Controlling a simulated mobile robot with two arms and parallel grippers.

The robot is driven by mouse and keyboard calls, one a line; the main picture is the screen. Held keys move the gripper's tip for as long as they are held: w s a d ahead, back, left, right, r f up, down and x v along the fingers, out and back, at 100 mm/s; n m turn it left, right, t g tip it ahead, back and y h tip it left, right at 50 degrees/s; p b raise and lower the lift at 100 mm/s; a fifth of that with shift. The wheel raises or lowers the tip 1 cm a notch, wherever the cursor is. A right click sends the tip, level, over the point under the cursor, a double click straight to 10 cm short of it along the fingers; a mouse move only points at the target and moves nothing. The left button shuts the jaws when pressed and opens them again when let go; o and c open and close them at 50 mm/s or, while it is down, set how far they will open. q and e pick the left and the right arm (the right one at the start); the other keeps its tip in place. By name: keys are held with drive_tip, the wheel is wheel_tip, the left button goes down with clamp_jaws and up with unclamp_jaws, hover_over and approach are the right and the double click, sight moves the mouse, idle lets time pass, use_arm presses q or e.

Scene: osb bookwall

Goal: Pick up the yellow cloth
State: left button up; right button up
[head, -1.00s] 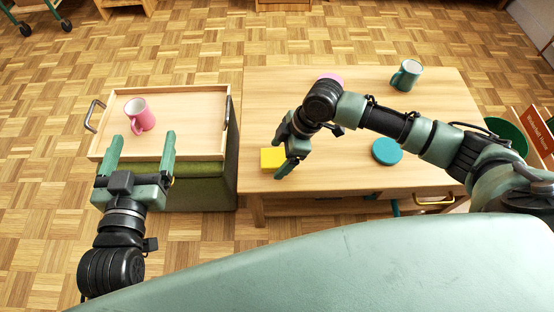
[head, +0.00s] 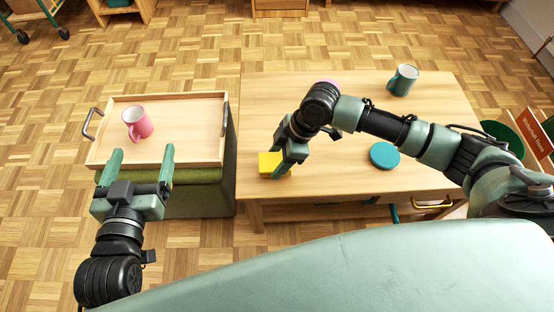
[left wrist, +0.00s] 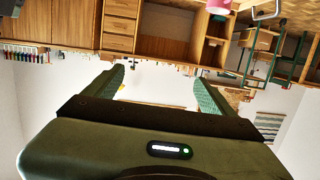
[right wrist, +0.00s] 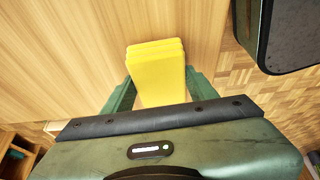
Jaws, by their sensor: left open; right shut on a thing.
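The yellow cloth (head: 271,163) is a small folded stack on the left part of the wooden table (head: 350,185). In the right wrist view the cloth (right wrist: 157,68) lies between my right gripper's fingers. My right gripper (head: 284,166) is shut on the cloth; whether the cloth is clear of the tabletop, I cannot tell. My left gripper (head: 141,160) is open and empty, in front of the tray. In the left wrist view its fingers (left wrist: 158,90) are spread with nothing between them.
A wooden tray (head: 190,149) with a pink mug (head: 137,123) sits on a green ottoman (head: 200,190) left of the table. The table holds a teal mug (head: 403,80), a teal disc (head: 384,155) and a pink item (head: 328,83) partly hidden behind my right arm.

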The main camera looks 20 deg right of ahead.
wheel_tip(320, 180, up, 4)
drive_tip(key=shift+r+p, duration=0.15)
drive_tip(key=shift+p, duration=0.65)
wheel_tip(320, 180, up, 5)
drive_tip(key=shift+p, duration=0.85)
wheel_tip(320, 180, up, 4)
drive_tip(key=p, duration=0.1)
hover_over(269, 161)
drive_tip(key=d, duration=0.2)
use_arm(q)
drive_tip(key=s+a+f+g+y+p, duration=0.1)
drive_tip(key=s+a+f+g, duration=0.2)
drive_tip(key=s+f+g, duration=0.2)
drive_tip(key=s+a+f+g+y+p, duration=0.1)
drive_tip(key=s+f+g, duration=0.5)
drive_tip(key=s, duration=0.6)
drive_tip(key=shift+a+f+n+g+y, duration=0.3)
drive_tip(key=shift+a+g+y, duration=0.3)
drive_tip(key=shift+a, duration=0.6)
use_arm(e)
drive_tip(key=shift+s+r, duration=0.2)
drive_tip(key=shift+r, duration=1.3)
drive_tip(key=shift+s+r, duration=0.15)
drive_tip(key=shift+r, duration=1.3)
